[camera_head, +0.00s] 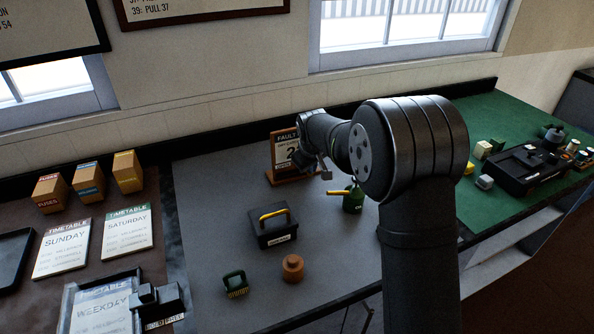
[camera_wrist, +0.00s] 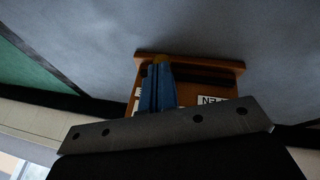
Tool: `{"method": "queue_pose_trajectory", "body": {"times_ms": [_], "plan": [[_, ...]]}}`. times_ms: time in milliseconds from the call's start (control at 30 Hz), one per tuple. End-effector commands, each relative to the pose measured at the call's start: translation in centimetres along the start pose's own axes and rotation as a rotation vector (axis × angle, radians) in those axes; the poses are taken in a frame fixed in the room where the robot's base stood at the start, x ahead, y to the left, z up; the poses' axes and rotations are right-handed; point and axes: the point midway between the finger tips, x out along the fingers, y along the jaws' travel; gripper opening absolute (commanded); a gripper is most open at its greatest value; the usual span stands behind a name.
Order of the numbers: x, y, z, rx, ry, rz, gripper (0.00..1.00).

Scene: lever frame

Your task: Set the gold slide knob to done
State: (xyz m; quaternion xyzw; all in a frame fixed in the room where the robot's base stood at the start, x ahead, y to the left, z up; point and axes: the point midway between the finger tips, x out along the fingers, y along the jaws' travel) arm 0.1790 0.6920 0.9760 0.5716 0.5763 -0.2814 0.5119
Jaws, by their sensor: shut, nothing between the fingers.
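The wooden stand (camera_head: 290,180) with the "FAULT" card (camera_head: 286,150) stands at the back of the grey bench, partly behind my arm in the head view. In the wrist view its wooden base (camera_wrist: 225,66) has a dark slot (camera_wrist: 205,78) and white labels, one partly readable (camera_wrist: 212,100). A small gold spot, seemingly the slide knob (camera_wrist: 162,58), shows at the tips of my blue fingers, by one end of the slot. Whether the fingers touch it I cannot tell. My gripper (camera_wrist: 159,70) is shut and empty; in the head view my gripper (camera_head: 325,174) is small, close to the stand.
A green can (camera_head: 353,200) with a yellow spout stands near my gripper. A black box with a yellow handle (camera_head: 272,228), a green brush (camera_head: 235,283) and an orange-brown pot (camera_head: 292,268) stand nearer the front. Timetable cards (camera_head: 62,248) lie left.

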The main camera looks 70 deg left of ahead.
Motion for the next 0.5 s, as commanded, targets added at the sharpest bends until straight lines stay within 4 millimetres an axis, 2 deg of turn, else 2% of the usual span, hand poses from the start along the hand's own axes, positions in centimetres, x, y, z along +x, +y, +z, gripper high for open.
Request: {"method": "queue_pose_trajectory", "body": {"times_ms": [367, 500], "plan": [[0.03, 0.11, 0.06, -0.001, 0.0, -0.001, 0.0], [-0.7, -0.31, -0.18, -0.002, 0.001, 0.0, 0.0]]}}
